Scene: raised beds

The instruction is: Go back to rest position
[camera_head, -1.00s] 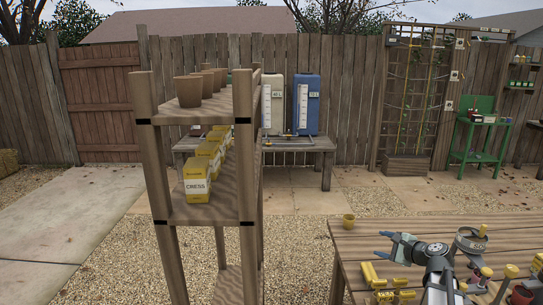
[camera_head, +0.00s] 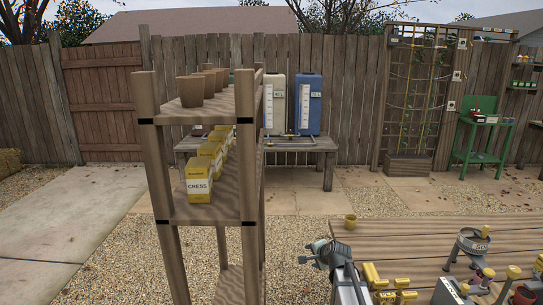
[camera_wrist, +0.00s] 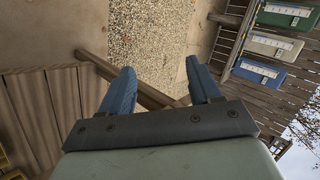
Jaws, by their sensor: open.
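My gripper (camera_wrist: 163,84) shows in the wrist view with its two blue fingers spread wide apart and nothing between them. In the head view, the end of my arm (camera_head: 325,252) is just left of the wooden table's left edge, above the gravel. The fingers are small and hard to make out there. The wooden table (camera_head: 415,238) shows at the lower right of the head view, and wooden planks also fill the left of the wrist view.
A wooden shelf (camera_head: 246,150) with pots (camera_head: 190,91) and yellow cress packets (camera_head: 199,183) stands left of my arm. A yellow cup (camera_head: 350,221) sits at the table's back left corner. Yellow pieces (camera_head: 373,276) and a tin (camera_head: 473,243) are on the table. Open gravel lies between.

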